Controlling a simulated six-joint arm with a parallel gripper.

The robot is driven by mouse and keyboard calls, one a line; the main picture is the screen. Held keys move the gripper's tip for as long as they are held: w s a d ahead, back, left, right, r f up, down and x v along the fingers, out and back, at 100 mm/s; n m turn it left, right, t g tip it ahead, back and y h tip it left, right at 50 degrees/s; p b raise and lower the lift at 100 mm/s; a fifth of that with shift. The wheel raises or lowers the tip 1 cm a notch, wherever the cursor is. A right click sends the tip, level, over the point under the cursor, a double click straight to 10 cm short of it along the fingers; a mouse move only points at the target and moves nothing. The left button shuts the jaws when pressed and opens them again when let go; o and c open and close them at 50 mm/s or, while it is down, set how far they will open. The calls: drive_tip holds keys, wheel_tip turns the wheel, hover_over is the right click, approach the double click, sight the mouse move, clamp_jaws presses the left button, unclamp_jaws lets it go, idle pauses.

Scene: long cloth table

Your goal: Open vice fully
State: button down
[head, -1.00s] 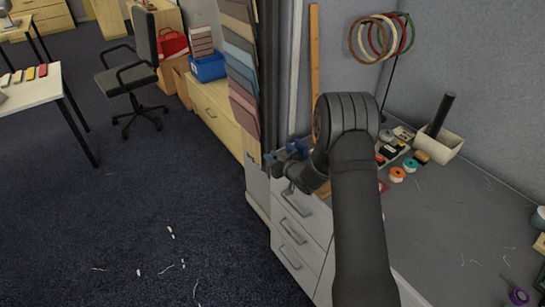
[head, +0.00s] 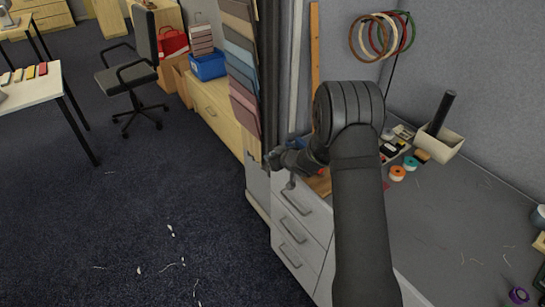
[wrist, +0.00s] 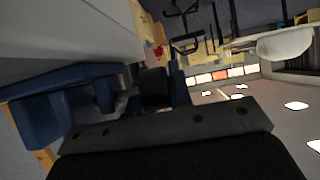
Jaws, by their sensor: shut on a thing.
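The blue vice (wrist: 62,108) fills the left of the wrist view, close to my gripper. In the head view my gripper (head: 284,161) is at the far left corner of the grey worktop, where the vice is mostly hidden behind my gripper and arm. In the wrist view the dark gripper body spans the bottom, and the dark fingers (wrist: 153,88) are against the vice. My gripper is shut on what seems to be the vice handle, which is largely hidden. The jaw gap cannot be made out.
The grey worktop (head: 450,225) holds spools, a tray of small parts and a beige box (head: 440,143) to the right of my arm. Hanging colour samples (head: 241,65) stand close behind my gripper. Drawers (head: 295,225) are below; open carpet lies left.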

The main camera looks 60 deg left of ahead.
drive_tip(key=c, duration=1.6)
unclamp_jaws()
drive_tip(key=v, duration=1.7)
drive_tip(key=shift+d, duration=0.2)
